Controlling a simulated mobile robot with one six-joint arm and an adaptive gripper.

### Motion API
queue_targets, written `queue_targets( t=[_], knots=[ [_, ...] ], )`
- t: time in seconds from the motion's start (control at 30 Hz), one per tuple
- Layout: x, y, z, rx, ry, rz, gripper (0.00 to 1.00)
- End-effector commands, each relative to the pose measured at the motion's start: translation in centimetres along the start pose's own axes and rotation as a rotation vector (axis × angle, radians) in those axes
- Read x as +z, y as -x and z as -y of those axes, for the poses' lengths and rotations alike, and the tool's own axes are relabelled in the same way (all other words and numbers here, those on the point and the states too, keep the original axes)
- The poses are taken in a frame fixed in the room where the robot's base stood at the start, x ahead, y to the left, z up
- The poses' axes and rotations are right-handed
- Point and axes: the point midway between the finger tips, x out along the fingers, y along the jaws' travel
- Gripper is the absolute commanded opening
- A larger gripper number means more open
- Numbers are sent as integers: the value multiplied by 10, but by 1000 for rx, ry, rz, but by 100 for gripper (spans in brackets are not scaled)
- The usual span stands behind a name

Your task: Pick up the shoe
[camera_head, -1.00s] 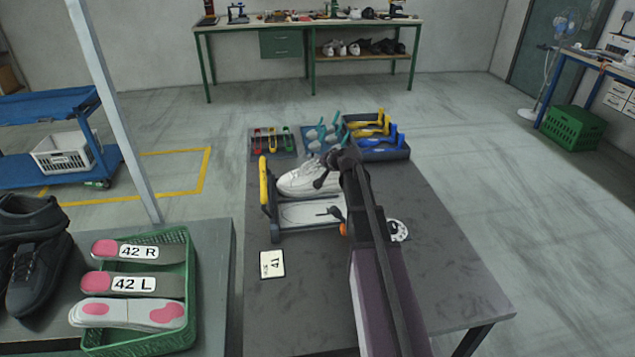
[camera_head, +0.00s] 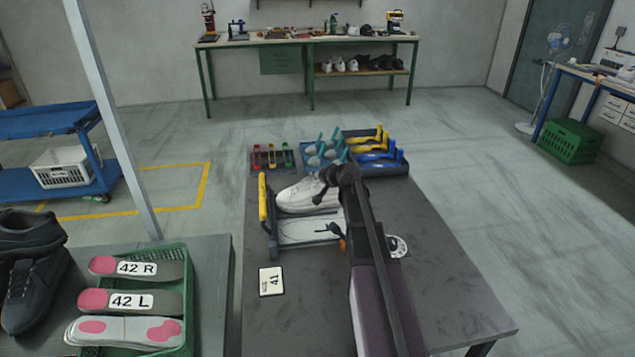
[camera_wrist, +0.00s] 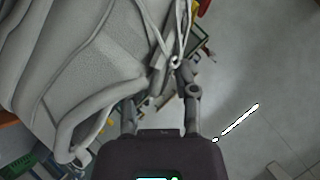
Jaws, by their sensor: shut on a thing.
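A white shoe (camera_head: 300,196) is on the far side of the fixture with the yellow handle (camera_head: 263,197), on the dark workbench (camera_head: 420,290). My gripper (camera_head: 328,184) comes in from the right and is shut on the shoe. My arm hides the right part of the shoe. In the wrist view the shoe (camera_wrist: 75,70) fills the left side, with its laces near the fingers. One finger is partly hidden by the shoe. I cannot tell whether the sole touches the fixture.
Behind the shoe stand trays with coloured tools (camera_head: 270,158) and blue and yellow clamps (camera_head: 376,160). A card marked 41 (camera_head: 271,281) lies in front. A green crate of insoles (camera_head: 183,310) and dark shoes (camera_head: 35,285) are at the left. The bench's front right is clear.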

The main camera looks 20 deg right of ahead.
Motion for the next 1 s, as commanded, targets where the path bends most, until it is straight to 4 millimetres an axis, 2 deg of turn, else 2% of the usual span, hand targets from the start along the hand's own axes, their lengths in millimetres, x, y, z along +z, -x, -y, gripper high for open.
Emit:
queue_targets(
  t=[0.5, 0.6, 1.0],
  knots=[
    [-21, 21, 27, -1, -1, -1, 0],
    [-17, 42, 9, 1, -4, -4, 0],
    [-18, 118, -39, 1, -3, -3, 0]
  ],
)
